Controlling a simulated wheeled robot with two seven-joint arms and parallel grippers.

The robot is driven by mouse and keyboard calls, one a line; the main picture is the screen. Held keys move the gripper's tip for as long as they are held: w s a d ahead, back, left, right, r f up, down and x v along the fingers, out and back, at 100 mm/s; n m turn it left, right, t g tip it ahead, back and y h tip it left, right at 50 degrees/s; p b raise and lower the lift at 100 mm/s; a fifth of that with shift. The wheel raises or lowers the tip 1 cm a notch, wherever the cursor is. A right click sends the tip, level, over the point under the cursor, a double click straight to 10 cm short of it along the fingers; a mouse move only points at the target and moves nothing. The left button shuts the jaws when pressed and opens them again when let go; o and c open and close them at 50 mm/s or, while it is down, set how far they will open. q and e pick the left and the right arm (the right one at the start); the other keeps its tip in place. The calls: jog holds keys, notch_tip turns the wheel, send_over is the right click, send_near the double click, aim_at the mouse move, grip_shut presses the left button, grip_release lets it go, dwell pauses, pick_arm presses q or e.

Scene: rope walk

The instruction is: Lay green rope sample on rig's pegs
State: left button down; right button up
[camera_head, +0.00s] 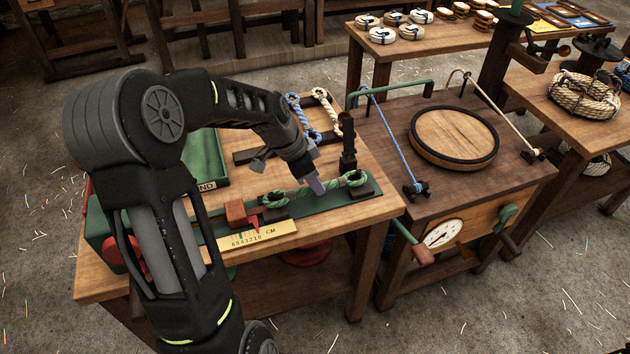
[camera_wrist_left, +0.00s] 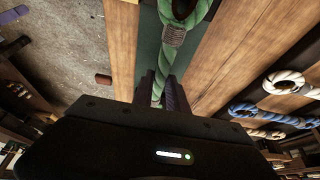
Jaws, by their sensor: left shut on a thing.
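The green rope sample (camera_head: 337,182), with a loop at each end, runs along the rig (camera_head: 333,205), a long green bed with dark blocks near the loops. My left gripper (camera_head: 317,186) is shut on the middle of the rope. In the left wrist view, the rope (camera_wrist_left: 169,62) passes between the jaws (camera_wrist_left: 163,92), with one whipped loop pointing away over the green bed. The loops are over or close to the rig's ends. The pegs are hidden, so I cannot tell whether the loops sit around them. My right gripper is not in view.
Blue and cream looped ropes (camera_head: 327,112) lie on a dark rack behind the rig. A green tray (camera_head: 206,160) is at the left. A red block (camera_head: 241,213) and yellow scale (camera_head: 255,235) are at the front. A dark upright (camera_head: 348,150) stands behind the right end.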

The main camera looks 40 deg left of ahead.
pick_arm(q)
jog(key=shift+f+b, duration=0.35)
jog(key=shift+b, duration=0.05)
jog(key=c, duration=1.2)
grip_release()
jog(key=shift+c, duration=0.2)
jog(key=shift+r+p, duration=2.05)
jog(key=shift+r, duration=1.45)
